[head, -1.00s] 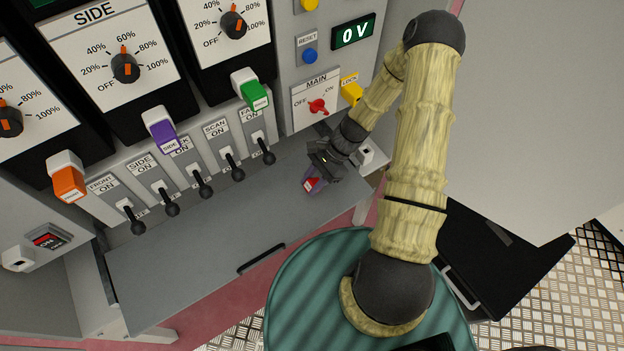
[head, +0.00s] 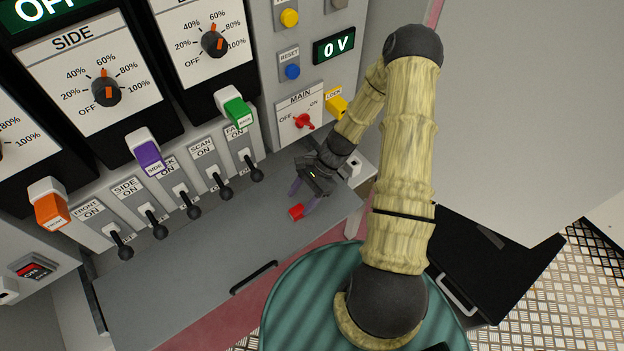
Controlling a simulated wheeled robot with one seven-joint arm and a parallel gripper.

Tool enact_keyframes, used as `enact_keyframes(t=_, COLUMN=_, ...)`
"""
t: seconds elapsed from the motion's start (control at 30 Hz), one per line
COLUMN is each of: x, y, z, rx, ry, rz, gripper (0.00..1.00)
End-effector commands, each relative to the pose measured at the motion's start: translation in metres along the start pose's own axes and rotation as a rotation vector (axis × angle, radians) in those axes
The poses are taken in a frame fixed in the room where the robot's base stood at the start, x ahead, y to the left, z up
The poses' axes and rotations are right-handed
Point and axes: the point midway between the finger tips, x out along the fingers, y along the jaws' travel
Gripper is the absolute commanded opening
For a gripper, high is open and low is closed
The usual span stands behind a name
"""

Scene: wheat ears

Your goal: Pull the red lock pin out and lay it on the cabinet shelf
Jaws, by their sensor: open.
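The red lock pin (head: 296,212) lies on the grey cabinet shelf (head: 200,255), near the shelf's right part. It is a small red piece, and its far end is close to a fingertip. My gripper (head: 304,198) is open just above the shelf, with its purple fingers spread apart. The pin is at the tip of the nearer finger, outside the jaws or at their edge; I cannot tell whether they touch. A yellow tag marked LOCK (head: 337,104) sits beside the red MAIN switch (head: 302,121) on the panel.
A row of several black toggle levers (head: 187,204) stands along the back of the shelf. Orange (head: 51,208), purple (head: 148,156) and green (head: 236,112) tagged blocks jut out above them. The shelf is clear to the left, with a black handle (head: 254,278) at its front.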

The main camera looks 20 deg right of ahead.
Motion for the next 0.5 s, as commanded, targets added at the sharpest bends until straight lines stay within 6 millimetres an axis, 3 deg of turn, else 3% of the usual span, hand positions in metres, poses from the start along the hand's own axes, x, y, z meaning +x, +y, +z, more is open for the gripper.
enact_keyframes(t=0.17, x=-0.022, y=-0.001, z=-0.001, rx=0.0, ry=0.004, rz=-0.004, gripper=0.56)
enact_keyframes(t=0.5, x=-0.089, y=-0.001, z=-0.001, rx=0.0, ry=0.005, rz=-0.004, gripper=0.56)
